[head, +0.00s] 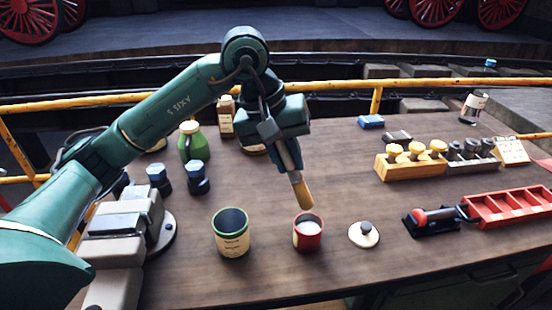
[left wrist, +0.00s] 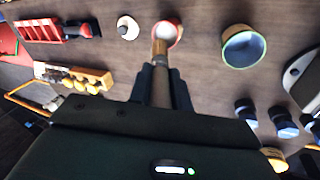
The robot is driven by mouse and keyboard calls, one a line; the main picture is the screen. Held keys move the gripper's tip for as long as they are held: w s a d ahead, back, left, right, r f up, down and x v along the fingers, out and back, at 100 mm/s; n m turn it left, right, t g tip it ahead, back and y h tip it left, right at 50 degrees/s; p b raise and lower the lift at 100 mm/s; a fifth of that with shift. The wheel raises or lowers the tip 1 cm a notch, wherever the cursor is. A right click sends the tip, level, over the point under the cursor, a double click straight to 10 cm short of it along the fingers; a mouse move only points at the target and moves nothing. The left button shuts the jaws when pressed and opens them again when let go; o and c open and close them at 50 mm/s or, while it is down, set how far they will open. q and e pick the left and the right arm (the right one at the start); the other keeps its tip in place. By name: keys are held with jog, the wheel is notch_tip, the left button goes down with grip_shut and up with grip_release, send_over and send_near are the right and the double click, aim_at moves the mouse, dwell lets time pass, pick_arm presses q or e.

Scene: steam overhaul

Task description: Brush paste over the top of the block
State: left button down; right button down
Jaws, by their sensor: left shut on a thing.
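My left gripper (head: 287,150) is shut on a brush (head: 302,192) with a pale yellow tip pointing down. The brush also shows in the left wrist view (left wrist: 160,47), between the fingers (left wrist: 160,84). A red pot (head: 308,244) with white paste inside stands open just below the tip, also in the left wrist view (left wrist: 178,38). The tip appears just above its rim; contact cannot be told. A green-rimmed pot (head: 231,244) stands to its left. A grey blocky fixture (head: 118,224) is at the left, partly behind my arm; I cannot tell whether it is the block. My right gripper is not seen.
A white lid with a dark knob (head: 364,236) lies right of the red pot. A wooden rack with yellow knobs (head: 400,170), a red tray (head: 507,208) and a red-handled tool (head: 433,216) are on the right. Blue-capped items (head: 198,180) and a green jug (head: 194,147) stand left.

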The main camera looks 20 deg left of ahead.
pick_arm(q)
jog(key=shift+w+d, duration=0.1)
jog(key=shift+d, duration=0.25)
jog(key=shift+f, duration=0.1)
jog(key=shift+f+b, duration=0.4)
jog(key=shift+f, duration=0.15)
notch_tip(320, 180, down, 4)
jog(key=shift+f+b, duration=0.1)
jog(key=shift+b, duration=1.05)
jog(key=shift+f, duration=0.25)
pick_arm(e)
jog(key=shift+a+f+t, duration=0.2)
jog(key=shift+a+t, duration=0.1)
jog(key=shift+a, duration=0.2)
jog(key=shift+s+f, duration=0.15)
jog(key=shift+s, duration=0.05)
pick_arm(q)
jog(key=shift+f+b, duration=0.6)
jog(key=shift+b, duration=0.15)
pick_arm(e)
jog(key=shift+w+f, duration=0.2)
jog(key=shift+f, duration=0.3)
pick_arm(q)
jog(key=shift+f+b, duration=0.25)
jog(key=shift+b, duration=0.2)
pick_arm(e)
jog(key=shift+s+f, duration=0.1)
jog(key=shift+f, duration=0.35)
